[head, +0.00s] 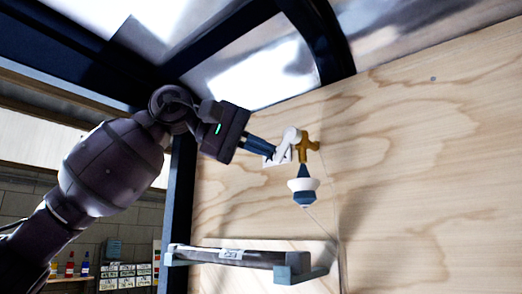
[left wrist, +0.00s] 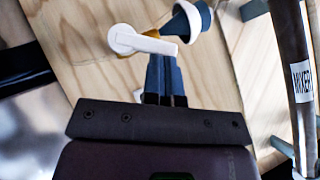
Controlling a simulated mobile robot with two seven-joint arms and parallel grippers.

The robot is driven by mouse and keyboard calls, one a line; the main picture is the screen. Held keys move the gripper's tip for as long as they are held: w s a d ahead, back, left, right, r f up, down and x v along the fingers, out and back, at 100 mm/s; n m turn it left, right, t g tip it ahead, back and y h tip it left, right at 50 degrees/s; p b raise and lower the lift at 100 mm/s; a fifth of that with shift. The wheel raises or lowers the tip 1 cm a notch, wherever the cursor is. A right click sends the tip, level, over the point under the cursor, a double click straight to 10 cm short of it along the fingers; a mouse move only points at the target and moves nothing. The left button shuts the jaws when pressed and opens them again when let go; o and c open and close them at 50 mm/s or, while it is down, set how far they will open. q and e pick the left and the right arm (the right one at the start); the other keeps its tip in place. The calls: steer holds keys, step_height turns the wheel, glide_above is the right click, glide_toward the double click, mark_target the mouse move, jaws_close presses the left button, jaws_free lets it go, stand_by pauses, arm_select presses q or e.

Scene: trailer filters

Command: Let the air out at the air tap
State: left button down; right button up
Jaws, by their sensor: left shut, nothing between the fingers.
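The air tap (head: 309,146) is a brass-coloured fitting on the plywood wall, with a white lever (head: 289,140) on its left side. In the left wrist view the white lever (left wrist: 142,42) lies across the picture just beyond my fingertips. My left gripper (head: 271,150) has dark blue fingers, shut and empty, right beside the lever; I cannot tell if they touch it. The fingers also show in the left wrist view (left wrist: 163,60). A blue and white filter bowl (head: 303,187) hangs below the tap. My right gripper is in neither view.
Below, a grey-blue bracket (head: 296,272) on the wall carries a dark cylinder (head: 235,256) with a white label. A dark frame post (head: 180,200) stands left of the plywood. Bottles and labelled boxes (head: 122,276) are at the far lower left. The plywood to the right is clear.

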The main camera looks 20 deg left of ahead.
arm_select(q)
steer(key=shift+w+d+f+n+h+b, duration=0.15)
steer(key=shift+f+n+h+b, duration=0.25)
steer(key=shift+f+h, duration=0.2)
steer(key=shift+s+d+f+n+h, duration=0.1)
steer(key=shift+s+d+n+h, duration=0.1)
steer(key=shift+n+h, duration=0.1)
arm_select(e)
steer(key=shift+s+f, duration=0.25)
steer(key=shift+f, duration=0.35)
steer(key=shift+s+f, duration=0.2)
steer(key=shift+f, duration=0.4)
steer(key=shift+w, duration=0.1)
arm_select(q)
steer(key=shift+d+f, duration=0.1)
steer(key=shift+f, duration=0.05)
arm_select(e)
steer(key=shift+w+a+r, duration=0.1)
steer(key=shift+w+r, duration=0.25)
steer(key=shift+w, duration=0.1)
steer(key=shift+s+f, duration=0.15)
